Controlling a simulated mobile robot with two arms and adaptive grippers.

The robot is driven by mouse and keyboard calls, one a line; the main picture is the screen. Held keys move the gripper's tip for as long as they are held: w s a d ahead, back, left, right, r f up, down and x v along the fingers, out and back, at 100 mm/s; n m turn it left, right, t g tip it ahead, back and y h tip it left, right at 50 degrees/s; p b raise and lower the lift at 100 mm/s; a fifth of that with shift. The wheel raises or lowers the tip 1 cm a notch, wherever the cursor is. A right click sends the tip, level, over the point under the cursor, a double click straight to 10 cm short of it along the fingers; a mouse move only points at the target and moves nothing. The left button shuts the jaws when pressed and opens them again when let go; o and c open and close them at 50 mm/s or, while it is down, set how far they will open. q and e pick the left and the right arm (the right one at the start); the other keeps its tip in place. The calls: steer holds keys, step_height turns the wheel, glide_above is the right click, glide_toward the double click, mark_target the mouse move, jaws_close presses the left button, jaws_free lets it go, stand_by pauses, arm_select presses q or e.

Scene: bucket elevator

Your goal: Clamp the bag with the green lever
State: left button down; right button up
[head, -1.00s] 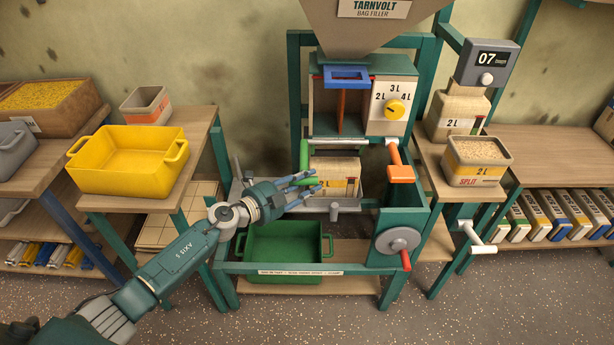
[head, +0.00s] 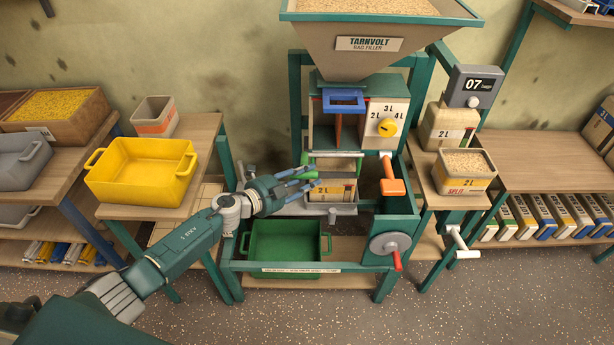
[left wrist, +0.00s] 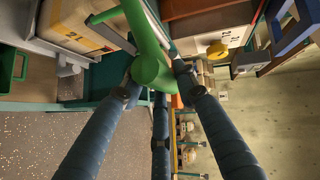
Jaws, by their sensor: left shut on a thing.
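The bag (head: 337,193), marked 2L, stands upright on the small shelf under the filler's spout box. A pale bar (head: 336,154) crosses just above it. My left gripper (head: 308,180) reaches in from the left at the bag's left side. It is shut on the green lever, which its fingers mostly hide in the head view. In the left wrist view the green lever (left wrist: 146,45) runs between the fingers, and the bag (left wrist: 80,22) is beside it at the upper left. My right gripper is not in view.
The orange handle (head: 393,187) and the grey wheel with a red grip (head: 390,245) are to the right. A yellow tub (head: 140,192) stands on the left table.

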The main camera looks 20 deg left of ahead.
arm_select(q)
steer(key=shift+w+a+r, duration=0.15)
steer(key=shift+w+r, duration=0.15)
steer(key=shift+r, duration=0.25)
steer(key=shift+w+a+r, duration=0.1)
steer(key=shift+w+r, duration=0.15)
steer(key=shift+r, duration=0.25)
steer(key=c, duration=1.5)
jaws_free()
steer(key=shift+c, duration=0.2)
steer(key=shift+o, duration=1.3)
steer(key=shift+s+r, duration=0.1)
steer(key=shift+d, duration=0.1)
steer(key=shift+s+a, duration=0.45)
steer(key=v, duration=1)
steer(key=shift+s+d+f, duration=0.25)
steer(key=shift+s+f, duration=0.1)
steer(key=shift+s, duration=0.3)
steer(key=shift+f, duration=0.1)
